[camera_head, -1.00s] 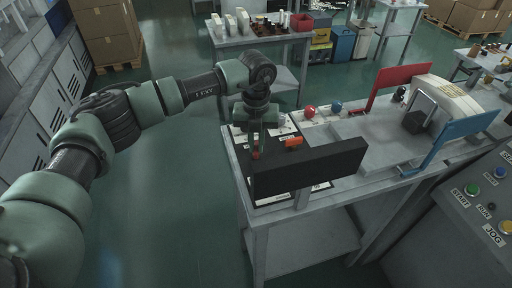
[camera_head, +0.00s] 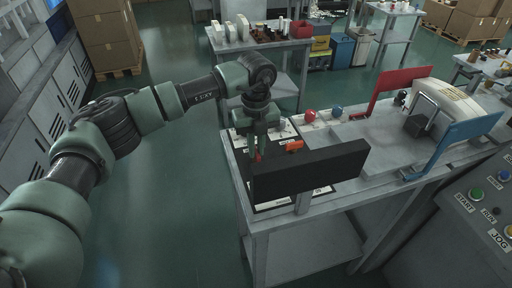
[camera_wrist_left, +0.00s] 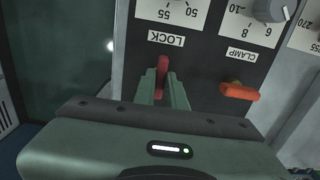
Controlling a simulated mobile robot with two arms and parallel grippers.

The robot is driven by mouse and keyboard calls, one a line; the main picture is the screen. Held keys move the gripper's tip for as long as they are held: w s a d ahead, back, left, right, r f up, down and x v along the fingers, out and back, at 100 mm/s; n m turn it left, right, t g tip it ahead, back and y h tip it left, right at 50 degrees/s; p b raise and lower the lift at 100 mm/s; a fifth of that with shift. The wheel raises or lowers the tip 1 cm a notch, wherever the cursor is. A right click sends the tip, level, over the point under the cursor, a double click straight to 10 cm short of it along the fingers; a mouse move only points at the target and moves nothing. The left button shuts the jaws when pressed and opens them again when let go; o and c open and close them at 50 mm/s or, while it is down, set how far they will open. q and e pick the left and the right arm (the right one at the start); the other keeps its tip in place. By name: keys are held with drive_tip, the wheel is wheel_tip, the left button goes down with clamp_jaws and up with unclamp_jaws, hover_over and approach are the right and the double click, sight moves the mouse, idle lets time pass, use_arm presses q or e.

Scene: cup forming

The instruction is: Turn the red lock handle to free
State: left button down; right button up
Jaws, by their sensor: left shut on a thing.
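The red lock handle (camera_wrist_left: 162,70) sits on a dark panel (camera_wrist_left: 205,70) below the white LOCK label (camera_wrist_left: 166,39) in the left wrist view. My left gripper (camera_wrist_left: 163,88) is shut on the handle, one finger on each side, with the handle's tip showing beyond them. In the head view my left gripper (camera_head: 259,150) points down over the left part of the panel. Only a bit of the red handle (camera_head: 258,157) shows there. My right gripper is not in view.
The orange clamp handle (camera_wrist_left: 240,91) is close on the right. A black upright plate (camera_head: 310,170) stands in front of the panel. A red knob (camera_head: 310,115) and a blue knob (camera_head: 336,111) stand behind. Red (camera_head: 400,85) and blue (camera_head: 460,135) plates flank the white machine (camera_head: 445,105).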

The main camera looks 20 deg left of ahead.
use_arm(q)
drive_tip(key=c, duration=1.5)
unclamp_jaws()
drive_tip(key=shift+o, duration=0.2)
wheel_tip(320, 180, up, 8)
drive_tip(key=shift+f+b, duration=0.1)
drive_tip(key=shift+b, duration=0.95)
